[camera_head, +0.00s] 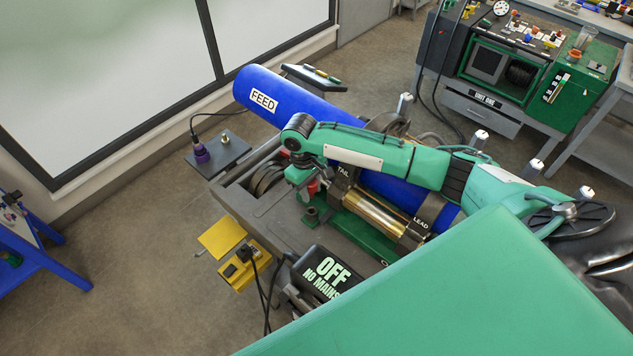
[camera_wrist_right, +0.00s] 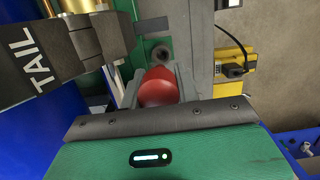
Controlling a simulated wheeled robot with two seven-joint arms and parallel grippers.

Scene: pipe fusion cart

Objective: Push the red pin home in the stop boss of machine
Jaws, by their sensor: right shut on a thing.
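The red pin (camera_wrist_right: 158,88) shows its rounded red head between the two grey fingers of my right gripper (camera_wrist_right: 158,86) in the right wrist view. The fingers are shut on it. In the head view a little of the red pin (camera_head: 312,187) shows beside my right gripper (camera_head: 308,194), next to the TAIL clamp (camera_head: 343,174) of the machine. A small green boss (camera_head: 311,215) stands on the machine bed just below it. In the wrist view a dark round hole (camera_wrist_right: 161,54) shows beyond the pin. The pin's shank and tip are hidden. My left gripper is not in view.
A blue FEED pipe (camera_head: 300,98) and a brass-coloured pipe (camera_head: 373,215) lie by the TAIL and LEAD clamps. A black OFF NO MAINS box (camera_head: 328,275) and a yellow unit (camera_head: 245,268) with cables sit in front. A grey side plate (camera_head: 218,152) stands left.

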